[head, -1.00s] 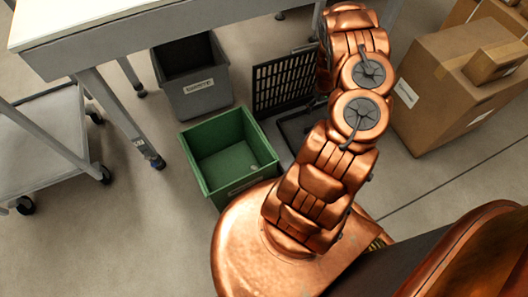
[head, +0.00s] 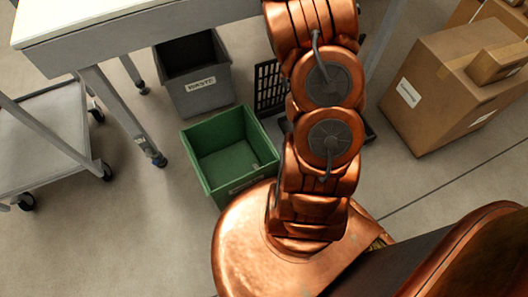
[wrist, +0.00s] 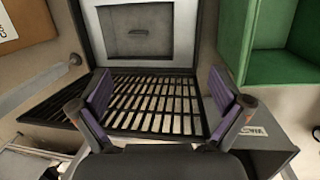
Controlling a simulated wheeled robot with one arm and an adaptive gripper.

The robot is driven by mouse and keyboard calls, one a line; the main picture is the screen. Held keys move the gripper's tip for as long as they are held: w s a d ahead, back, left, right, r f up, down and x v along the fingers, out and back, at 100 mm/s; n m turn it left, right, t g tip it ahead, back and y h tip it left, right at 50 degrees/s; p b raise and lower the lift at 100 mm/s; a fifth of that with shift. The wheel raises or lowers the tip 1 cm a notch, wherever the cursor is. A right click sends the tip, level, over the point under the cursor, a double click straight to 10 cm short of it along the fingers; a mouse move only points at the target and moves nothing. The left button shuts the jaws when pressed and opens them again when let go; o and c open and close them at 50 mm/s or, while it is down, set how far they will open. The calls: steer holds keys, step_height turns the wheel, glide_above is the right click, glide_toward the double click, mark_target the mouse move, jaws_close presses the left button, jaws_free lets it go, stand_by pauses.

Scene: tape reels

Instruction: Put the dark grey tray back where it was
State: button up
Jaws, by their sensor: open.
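In the wrist view, a dark grey, square, shallow tray-like piece (wrist: 138,45) with a small slot or handle lies on a pale panel inside a black frame. I cannot tell for sure that it is the tray. My gripper (wrist: 160,95) is open, with its two purple-padded fingers wide apart and nothing between them. It is over a black slotted panel (wrist: 150,105), below the tray-like piece in the picture. In the head view my arm hides the gripper and the tray-like piece; part of the slotted panel (head: 268,84) shows.
A green bin (head: 198,180) and a labelled grey bin (head: 190,95) stand left of my arm. A white-topped table (head: 100,45) and a grey cart (head: 40,160) are further left. Cardboard boxes (head: 425,100) stand right. Bare floor lies in front of the boxes.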

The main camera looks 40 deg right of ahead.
steer(key=s+a+r, duration=0.3)
steer(key=a+r, duration=0.3)
steer(key=a, duration=0.3)
steer(key=s+a+r, duration=0.3)
steer(key=a+r, duration=0.4)
steer(key=a, duration=0.3)
steer(key=s+a+r+n+g+y, duration=0.1)
steer(key=s+a+r+n, duration=0.2)
steer(key=s+a, duration=1)
step_height(320, 180, up, 2)
steer(key=s, duration=0.2)
steer(key=shift+s+a+g, duration=0.15)
steer(key=shift+s+g, duration=0.15)
steer(key=shift+r, duration=0.1)
step_height(320, 180, up, 33)
steer(key=w+t+p, duration=0.1)
steer(key=t+p, duration=0.1)
steer(key=p, duration=2.9)
steer(key=shift+w+p, duration=0.3)
